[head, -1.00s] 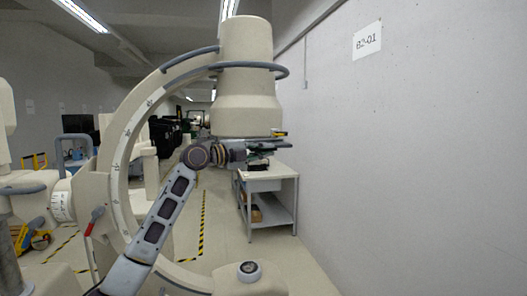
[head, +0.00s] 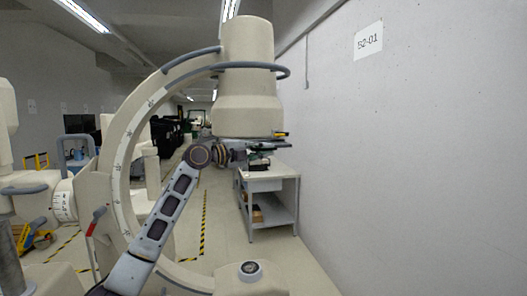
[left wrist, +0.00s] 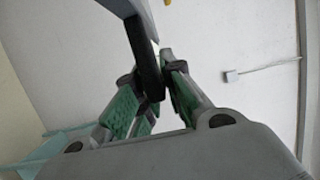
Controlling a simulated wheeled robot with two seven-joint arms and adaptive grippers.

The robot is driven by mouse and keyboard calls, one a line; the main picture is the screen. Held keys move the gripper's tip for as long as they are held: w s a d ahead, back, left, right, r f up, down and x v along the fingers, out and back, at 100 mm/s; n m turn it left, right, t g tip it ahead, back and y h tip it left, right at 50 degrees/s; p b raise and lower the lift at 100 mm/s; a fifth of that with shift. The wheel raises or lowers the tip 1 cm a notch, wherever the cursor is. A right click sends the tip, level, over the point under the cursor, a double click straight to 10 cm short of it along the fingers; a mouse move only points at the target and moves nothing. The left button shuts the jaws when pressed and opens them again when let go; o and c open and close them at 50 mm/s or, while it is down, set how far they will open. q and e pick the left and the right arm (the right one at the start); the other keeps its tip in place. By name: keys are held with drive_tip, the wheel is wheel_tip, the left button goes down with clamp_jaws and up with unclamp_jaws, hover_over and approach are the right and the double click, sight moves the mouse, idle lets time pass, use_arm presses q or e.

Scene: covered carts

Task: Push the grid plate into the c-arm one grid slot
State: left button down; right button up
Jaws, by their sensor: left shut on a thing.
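The c-arm (head: 128,120) is a large cream ring on the left. Its cream head housing (head: 247,60) hangs at the top centre. My left gripper (head: 272,147) is just below the lower rim of this housing, at its right side. In the left wrist view, its green-padded fingers (left wrist: 152,95) are shut on a dark bar (left wrist: 147,62). The bar joins a pale grey part (left wrist: 125,6) at the top, likely the grid plate. The slot is hidden, and I cannot tell how far in the plate sits. My right gripper is not in view.
A white cart (head: 268,183) with a lower shelf stands behind the gripper. The c-arm's lower cream unit (head: 249,278) with a round dial is at the bottom centre. Yellow-black tape (head: 203,225) marks the floor.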

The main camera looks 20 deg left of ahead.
use_arm(q)
drive_tip(key=shift+w+a+r, duration=0.1)
drive_tip(key=shift+w+a, duration=0.8)
drive_tip(key=shift+w, duration=0.4)
drive_tip(key=shift+w+a+f, duration=0.1)
drive_tip(key=shift+w+a, duration=0.75)
drive_tip(key=shift+w, duration=0.45)
drive_tip(key=shift+w+a+r, duration=0.1)
drive_tip(key=shift+w+a, duration=0.8)
drive_tip(key=shift+w, duration=0.4)
idle(2.5)
drive_tip(key=c, duration=1.4)
unclamp_jaws()
drive_tip(key=shift+c, duration=0.2)
drive_tip(key=shift+s+a, duration=0.1)
drive_tip(key=shift+a, duration=0.05)
drive_tip(key=shift+v, duration=5.85)
